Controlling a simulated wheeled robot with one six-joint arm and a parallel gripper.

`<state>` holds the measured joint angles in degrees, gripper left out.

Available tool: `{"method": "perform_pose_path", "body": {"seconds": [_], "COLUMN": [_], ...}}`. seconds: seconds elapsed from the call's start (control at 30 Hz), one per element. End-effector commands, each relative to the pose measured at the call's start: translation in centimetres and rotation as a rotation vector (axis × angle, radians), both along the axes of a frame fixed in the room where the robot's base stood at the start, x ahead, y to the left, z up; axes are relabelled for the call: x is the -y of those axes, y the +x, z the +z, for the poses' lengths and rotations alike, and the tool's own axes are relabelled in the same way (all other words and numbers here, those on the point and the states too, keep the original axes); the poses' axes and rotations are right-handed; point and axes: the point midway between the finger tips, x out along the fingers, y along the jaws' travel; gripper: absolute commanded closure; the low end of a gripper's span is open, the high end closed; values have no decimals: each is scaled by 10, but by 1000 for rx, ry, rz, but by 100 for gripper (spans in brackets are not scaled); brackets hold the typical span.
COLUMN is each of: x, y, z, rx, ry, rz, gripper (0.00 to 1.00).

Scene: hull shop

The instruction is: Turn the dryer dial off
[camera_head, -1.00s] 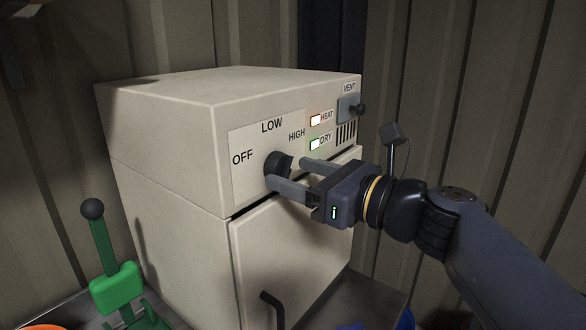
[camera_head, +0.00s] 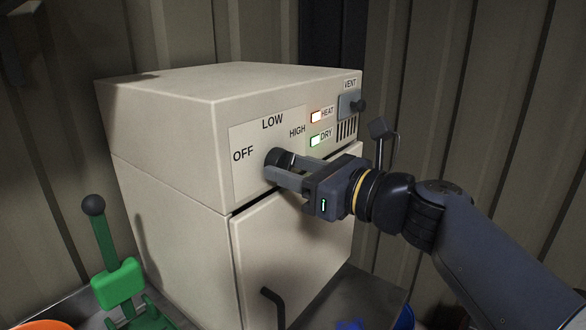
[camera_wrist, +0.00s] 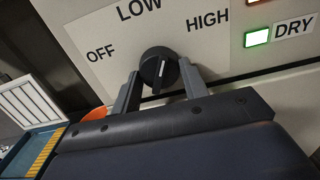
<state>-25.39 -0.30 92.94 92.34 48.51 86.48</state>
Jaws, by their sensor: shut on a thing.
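The dryer (camera_head: 175,130) is a cream box with a lower door. Its black round dial (camera_head: 276,157) sits on a front panel marked OFF, LOW and HIGH. My gripper (camera_head: 284,168) is shut on the dial, one finger on each side, as the wrist view also shows. The fingers partly hide the dial in the head view.
The HEAT lamp (camera_head: 316,116) glows orange-white and the DRY lamp (camera_head: 315,141) glows green. A green lever stand (camera_head: 118,284) is at lower left, by an orange rim (camera_head: 42,325). A door handle (camera_head: 272,305) sits below.

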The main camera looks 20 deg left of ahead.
Motion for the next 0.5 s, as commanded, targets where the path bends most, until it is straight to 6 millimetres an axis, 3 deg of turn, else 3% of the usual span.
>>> {"method": "perform_pose_path", "body": {"seconds": [0.5], "x": [0], "y": [0], "z": [-3], "rx": [129], "ry": [-36], "rz": [0], "gripper": [81]}}
